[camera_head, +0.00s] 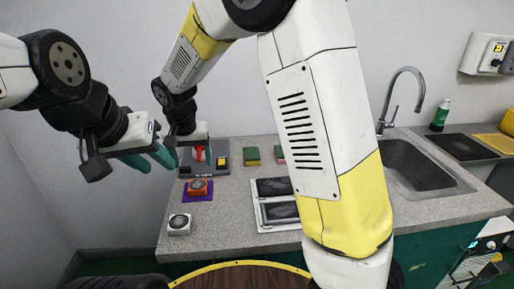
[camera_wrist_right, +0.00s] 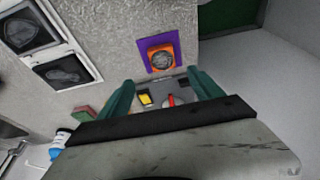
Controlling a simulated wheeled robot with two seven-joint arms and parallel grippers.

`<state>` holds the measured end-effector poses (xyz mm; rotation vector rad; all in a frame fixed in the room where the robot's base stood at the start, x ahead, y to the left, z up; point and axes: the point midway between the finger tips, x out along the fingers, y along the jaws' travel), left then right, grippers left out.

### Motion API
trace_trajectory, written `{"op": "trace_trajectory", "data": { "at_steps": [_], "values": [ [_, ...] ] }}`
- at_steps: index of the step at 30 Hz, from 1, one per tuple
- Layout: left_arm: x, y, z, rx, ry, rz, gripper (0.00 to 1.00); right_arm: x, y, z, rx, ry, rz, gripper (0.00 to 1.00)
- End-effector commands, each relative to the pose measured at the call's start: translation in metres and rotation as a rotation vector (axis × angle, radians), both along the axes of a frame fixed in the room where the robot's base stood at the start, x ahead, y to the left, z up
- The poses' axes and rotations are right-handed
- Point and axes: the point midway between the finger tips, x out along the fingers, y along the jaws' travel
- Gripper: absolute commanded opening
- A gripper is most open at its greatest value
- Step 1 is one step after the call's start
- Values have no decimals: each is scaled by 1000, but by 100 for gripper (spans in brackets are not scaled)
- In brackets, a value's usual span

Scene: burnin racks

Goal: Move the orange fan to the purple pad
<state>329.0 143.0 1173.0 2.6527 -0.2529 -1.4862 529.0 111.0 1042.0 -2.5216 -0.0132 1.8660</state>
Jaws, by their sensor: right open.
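The orange fan (camera_head: 197,186) sits on the purple pad (camera_head: 209,197) near the left end of the counter. In the right wrist view the orange fan (camera_wrist_right: 162,57) lies inside the border of the purple pad (camera_wrist_right: 144,44), with purple showing around it. My right gripper (camera_head: 190,154) is open and empty above the counter, behind the fan in the head view. In its wrist view, its fingers (camera_wrist_right: 163,92) are apart and the fan lies beyond their tips, untouched. My left gripper (camera_head: 149,162) is open and empty, left of the counter.
A white-framed fan (camera_head: 179,223) stands in front of the pad. A grey device with a red switch (camera_head: 221,152) is behind it. A white double-framed rack (camera_head: 264,214) is to the right. A sink (camera_head: 415,170) and green bottle (camera_head: 440,115) are farther right.

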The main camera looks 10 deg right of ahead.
Motion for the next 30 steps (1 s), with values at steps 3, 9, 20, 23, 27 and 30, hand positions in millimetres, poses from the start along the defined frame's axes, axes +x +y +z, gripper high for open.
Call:
{"op": "trace_trajectory", "data": {
  "at_steps": [3,9,20,23,27,30],
  "values": [
    [0,0,0,0,0,0,36,-4,-30,22,36,2,-10,76],
    [0,0,0,0,0,0,36,-31,-101,70,120,-8,-4,76],
    [0,0,0,0,0,0,36,-116,-205,124,200,-115,33,76],
    [0,0,0,0,0,0,36,-143,-225,130,200,-159,45,76],
    [0,0,0,0,0,0,36,-175,-242,133,185,-210,59,76],
    [0,0,0,0,0,0,36,-190,-249,132,173,-234,66,76]
  ]
}}
